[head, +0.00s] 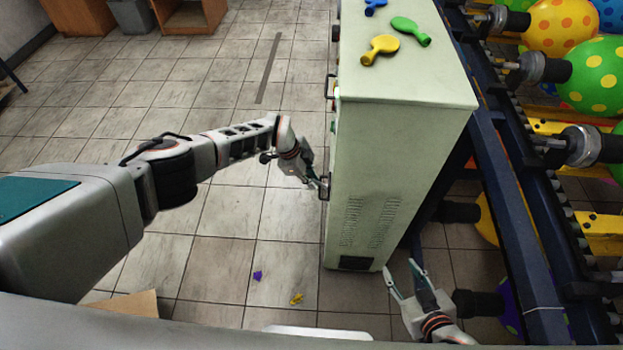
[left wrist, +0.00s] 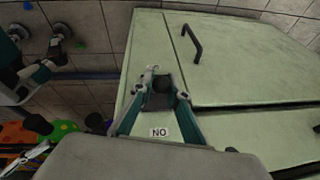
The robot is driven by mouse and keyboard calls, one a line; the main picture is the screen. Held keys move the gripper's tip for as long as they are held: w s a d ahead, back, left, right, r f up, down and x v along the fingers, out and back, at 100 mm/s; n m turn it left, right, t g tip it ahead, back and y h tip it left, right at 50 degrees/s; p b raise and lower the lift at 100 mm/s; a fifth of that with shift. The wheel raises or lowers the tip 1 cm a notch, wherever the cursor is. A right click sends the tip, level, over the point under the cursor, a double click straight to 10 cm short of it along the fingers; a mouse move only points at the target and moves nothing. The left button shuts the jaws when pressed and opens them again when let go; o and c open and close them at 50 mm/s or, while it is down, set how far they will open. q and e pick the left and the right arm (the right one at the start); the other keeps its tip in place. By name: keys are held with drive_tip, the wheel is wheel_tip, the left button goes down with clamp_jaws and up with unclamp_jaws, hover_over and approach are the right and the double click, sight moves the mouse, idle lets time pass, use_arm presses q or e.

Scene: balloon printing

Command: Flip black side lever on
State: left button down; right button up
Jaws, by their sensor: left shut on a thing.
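The pale green cabinet (head: 400,140) stands in the middle of the head view. My left gripper (head: 322,186) is at its left side face, low down. In the left wrist view, my left gripper (left wrist: 165,82) is shut on the black side lever (left wrist: 158,96), whose dark block shows between the fingers. A white label reading "NO" (left wrist: 159,132) is on the panel beside it. The lever's exact angle is hard to tell, as the fingers cover part of it. My right gripper (head: 402,270) is open and empty near the cabinet's lower right corner.
Blue, green and yellow flat balloons (head: 381,49) lie on the cabinet top. A black door handle (left wrist: 192,40) sticks out of the same face. A dark blue rack with round balloons (head: 560,28) stands at the right. The tiled floor (head: 230,220) at the left is mostly clear.

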sight(309, 176)
use_arm(q)
drive_tip(key=c, duration=1.9)
unclamp_jaws()
drive_tip(key=shift+v, duration=0.85)
drive_tip(key=shift+a+r, duration=0.25)
drive_tip(key=shift+r, duration=0.35)
drive_tip(key=v, duration=0.9)
drive_tip(key=shift+s, duration=0.1)
